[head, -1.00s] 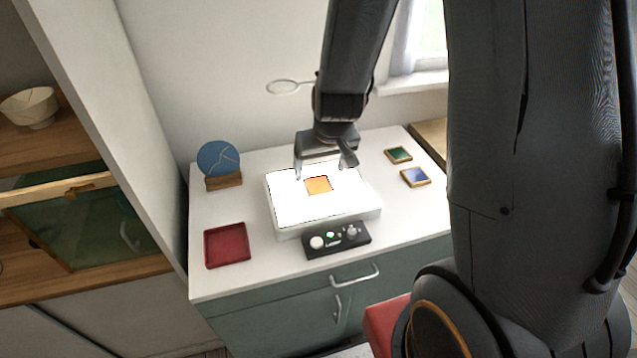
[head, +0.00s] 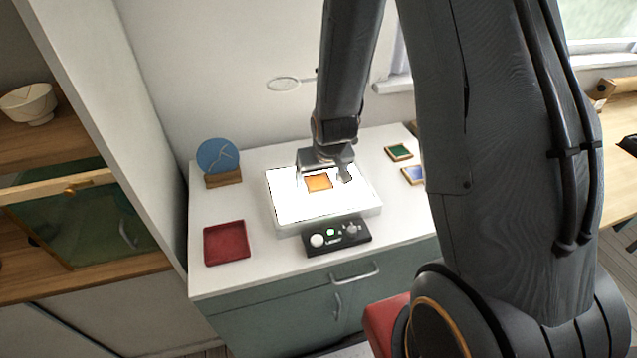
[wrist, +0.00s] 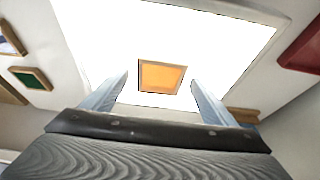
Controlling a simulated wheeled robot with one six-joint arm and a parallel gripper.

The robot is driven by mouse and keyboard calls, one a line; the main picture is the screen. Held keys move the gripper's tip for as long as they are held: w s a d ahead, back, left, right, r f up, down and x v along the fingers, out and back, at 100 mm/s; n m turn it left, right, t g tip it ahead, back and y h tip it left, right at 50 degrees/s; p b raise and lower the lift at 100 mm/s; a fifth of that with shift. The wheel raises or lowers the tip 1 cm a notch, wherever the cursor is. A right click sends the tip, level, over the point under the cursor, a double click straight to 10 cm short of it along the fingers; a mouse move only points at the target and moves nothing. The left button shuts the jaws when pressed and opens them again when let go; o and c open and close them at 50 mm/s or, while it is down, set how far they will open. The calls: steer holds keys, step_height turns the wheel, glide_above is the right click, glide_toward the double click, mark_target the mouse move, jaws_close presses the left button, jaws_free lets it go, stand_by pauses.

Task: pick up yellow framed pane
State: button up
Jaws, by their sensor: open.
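The yellow framed pane (head: 318,183) is a small orange-yellow square lying flat on the bright white light box (head: 290,206). In the wrist view the pane (wrist: 161,76) shows a thin frame and sits between the fingers, beyond their tips. My gripper (head: 324,182) is open, with one finger on either side of the pane in the picture. The wrist view shows the fingers of my gripper (wrist: 160,82) apart and empty. I cannot tell how high the fingertips are above the light box.
A black control panel (head: 337,237) with knobs stands in front of the light box. A red tray (head: 227,242) is at left, and a blue disc (head: 218,156) stands behind it. A green pane (head: 398,152) and a blue pane (head: 412,175) lie at right. A round lens (head: 283,84) hangs above.

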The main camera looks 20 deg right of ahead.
steer(key=c, duration=1.3)
steer(key=shift+w+r, duration=0.1)
